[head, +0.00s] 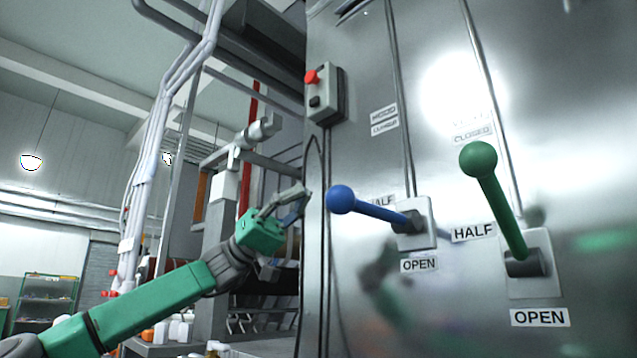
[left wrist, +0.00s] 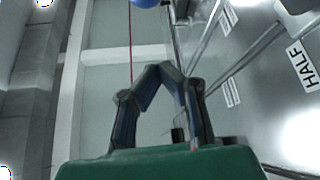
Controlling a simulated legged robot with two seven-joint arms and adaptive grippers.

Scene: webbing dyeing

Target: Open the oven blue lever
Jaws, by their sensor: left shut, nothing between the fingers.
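The blue lever (head: 372,207) sticks out to the left from its grey mount on the steel oven front, with its ball end at the left. Its handle is close to level, a little raised at the ball, near the HALF label and above the OPEN label. My left gripper (head: 304,193) is to the left of the blue ball, apart from it, with its fingers shut and empty. In the left wrist view the shut fingertips (left wrist: 160,68) point up, and part of the blue ball (left wrist: 146,3) shows at the top edge, beyond them. My right gripper is not in view.
A green lever (head: 492,195) stands right of the blue one, tilted up to the left. A control box (head: 325,94) with a red button is mounted higher up. Pipes and machinery stand behind my left arm. The space before the oven's left edge looks free.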

